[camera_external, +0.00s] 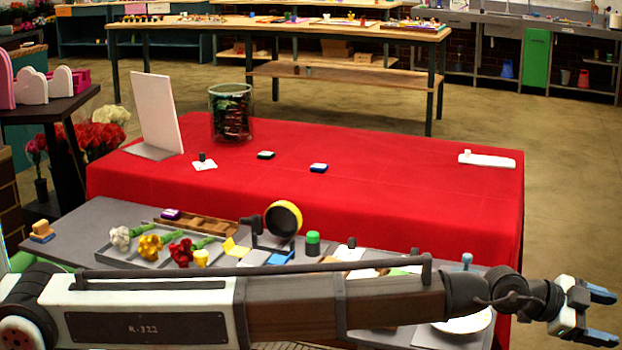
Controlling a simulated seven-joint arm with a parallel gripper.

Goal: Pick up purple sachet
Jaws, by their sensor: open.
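A small purple block-like item (171,214), which looks like the purple sachet, sits at the left end of a brown wooden tray (228,228) on the grey table. My gripper (602,317) is at the far right edge of the picture, beyond the right end of the tables. Its two blue-tipped fingers are apart with nothing between them. It is far from the purple item, and my arm stretches across the front of the picture.
White, yellow and red flowers (150,247) lie in a grey tray left of centre. A yellow-rimmed ring stand (283,218) and green-topped jar (313,243) stand nearby. The red-covered table (400,190) behind holds a glass vase (231,112), an upright white panel (157,112) and a blue item (318,168). My arm hides part of the front table.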

